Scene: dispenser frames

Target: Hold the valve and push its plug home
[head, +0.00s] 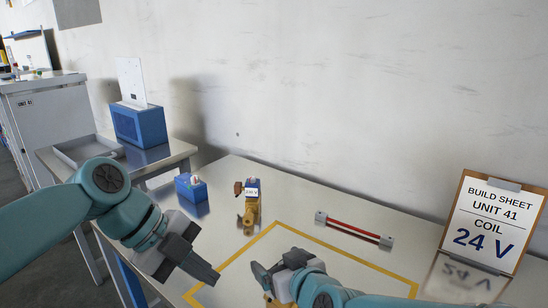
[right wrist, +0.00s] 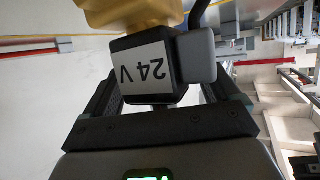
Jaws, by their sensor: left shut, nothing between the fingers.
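A valve (right wrist: 145,62) is close up in the right wrist view, upside down in the picture. It has a yellow body, a black coil labelled 24 V and a grey plug (right wrist: 196,57) on the coil's side. My right gripper (right wrist: 165,85) has its fingers on both sides of the coil and plug and appears shut on the valve. How far the plug is seated cannot be told. In the head view, my right gripper (head: 262,275) hides most of this valve. My left gripper (head: 212,276) is shut and empty, to the left of my right gripper over the table.
Another yellow valve (head: 250,208) with a white label stands behind the yellow tape outline (head: 232,257). A small blue block (head: 190,188) sits left of it. A red bar with grey ends (head: 353,230) lies to the right. The build sheet (head: 492,222) reads COIL 24 V.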

